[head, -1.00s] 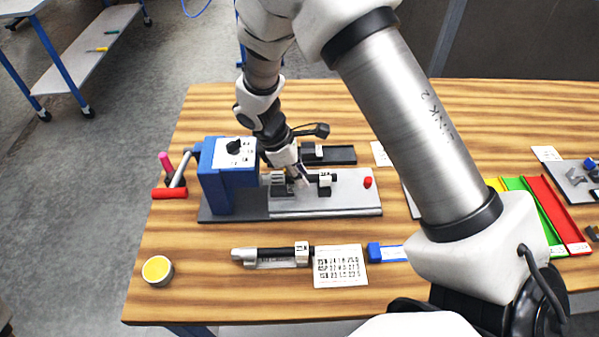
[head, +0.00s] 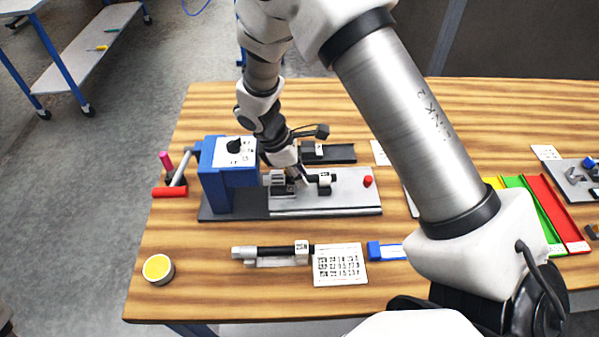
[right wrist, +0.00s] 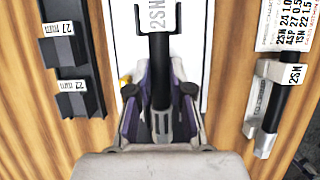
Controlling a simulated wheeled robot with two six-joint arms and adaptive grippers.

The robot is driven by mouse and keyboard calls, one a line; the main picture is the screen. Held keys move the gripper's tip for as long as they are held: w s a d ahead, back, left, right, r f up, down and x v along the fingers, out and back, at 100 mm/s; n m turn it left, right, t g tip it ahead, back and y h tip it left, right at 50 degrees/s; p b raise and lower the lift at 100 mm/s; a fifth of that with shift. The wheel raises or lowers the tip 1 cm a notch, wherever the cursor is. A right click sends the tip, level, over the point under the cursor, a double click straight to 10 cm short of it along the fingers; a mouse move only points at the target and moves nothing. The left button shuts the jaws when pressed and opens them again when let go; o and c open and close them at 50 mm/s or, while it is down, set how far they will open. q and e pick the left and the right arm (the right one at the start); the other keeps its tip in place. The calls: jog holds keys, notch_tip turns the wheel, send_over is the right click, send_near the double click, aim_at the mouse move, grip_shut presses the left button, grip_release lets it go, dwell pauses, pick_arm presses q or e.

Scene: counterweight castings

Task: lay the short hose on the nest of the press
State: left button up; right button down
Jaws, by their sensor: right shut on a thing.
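My right gripper (head: 297,178) is over the grey bed of the blue press (head: 227,175). It is shut on the short black hose. In the right wrist view the hose (right wrist: 158,70) runs between the fingers (right wrist: 160,115), with a metal end at the fingers and a white 2SN tag further out. In the head view the tagged end of the hose (head: 324,177) points right, above a small dark block on the bed. A grey ridged block (head: 277,183), apparently part of the nest, is beside the fingers. I cannot tell whether the hose touches it. My left gripper is out of view.
Another 2SN-tagged hose (head: 275,251) lies on a rest in front of the press, beside a printed card (head: 340,264). A dark rack (head: 328,154) stands behind the bed. A red button (head: 367,181) is at the bed's right end. A yellow-topped cup (head: 158,269) stands front left.

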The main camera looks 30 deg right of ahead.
jog(key=shift+f, duration=0.35)
jog(key=c, duration=1)
grip_release()
jog(key=shift+o, duration=0.2)
jog(key=shift+r, duration=0.1)
notch_tip(320, 180, up, 7)
jog(key=p, duration=0.6)
jog(key=shift+p, duration=0.35)
